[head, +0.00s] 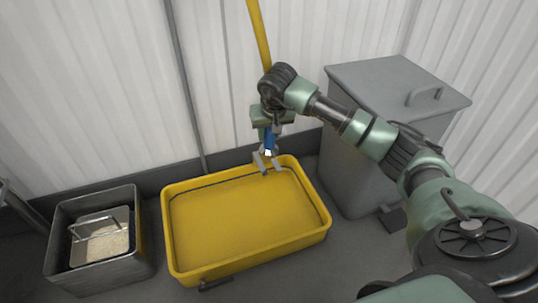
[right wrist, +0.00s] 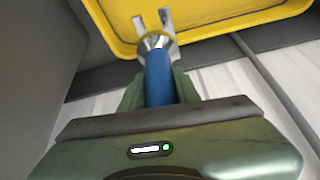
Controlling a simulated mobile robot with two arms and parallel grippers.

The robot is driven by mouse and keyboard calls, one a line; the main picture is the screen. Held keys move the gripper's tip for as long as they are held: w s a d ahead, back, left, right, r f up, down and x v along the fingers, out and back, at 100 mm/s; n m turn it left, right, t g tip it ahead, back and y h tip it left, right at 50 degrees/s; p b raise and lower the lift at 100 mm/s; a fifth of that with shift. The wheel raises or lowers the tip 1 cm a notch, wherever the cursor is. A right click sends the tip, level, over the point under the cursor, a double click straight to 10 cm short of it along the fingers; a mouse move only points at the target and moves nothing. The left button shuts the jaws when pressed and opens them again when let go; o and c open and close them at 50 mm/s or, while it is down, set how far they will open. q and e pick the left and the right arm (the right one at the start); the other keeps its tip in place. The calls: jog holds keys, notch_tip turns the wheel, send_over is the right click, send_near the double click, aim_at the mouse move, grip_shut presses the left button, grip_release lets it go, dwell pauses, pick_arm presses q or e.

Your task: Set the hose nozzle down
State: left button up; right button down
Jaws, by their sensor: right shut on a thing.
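My right gripper (head: 267,130) is shut on the hose nozzle, seen by its blue grip (head: 270,139), at the back rim of the yellow tub (head: 325,217). The right wrist view shows the blue grip (right wrist: 159,80) between my green fingers, with a silver flared tip (right wrist: 156,42) pointing at the tub (right wrist: 215,17). Two grey prongs (head: 267,162) stand at the tub's back rim, just under the tip. They also show beyond the tip in the right wrist view (right wrist: 166,18). I cannot tell whether the nozzle touches them. My left gripper is not in view.
A yellow hose or pole (head: 259,32) runs up from behind my right wrist. A grey lidded bin (head: 350,165) stands right of the tub. A grey box (head: 82,284) with a metal pan of rice-like grains (head: 106,245) stands left. The tub's inside looks clear.

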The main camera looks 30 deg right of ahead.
aim_at(269, 146)
notch_tip(269, 146, down, 5)
jog(key=b, duration=0.3)
jog(key=shift+f, duration=0.2)
jog(key=shift+r, duration=0.2)
jog(key=shift+f, duration=0.15)
jog(key=c, duration=1)
grip_release()
jog(key=shift+c, duration=0.2)
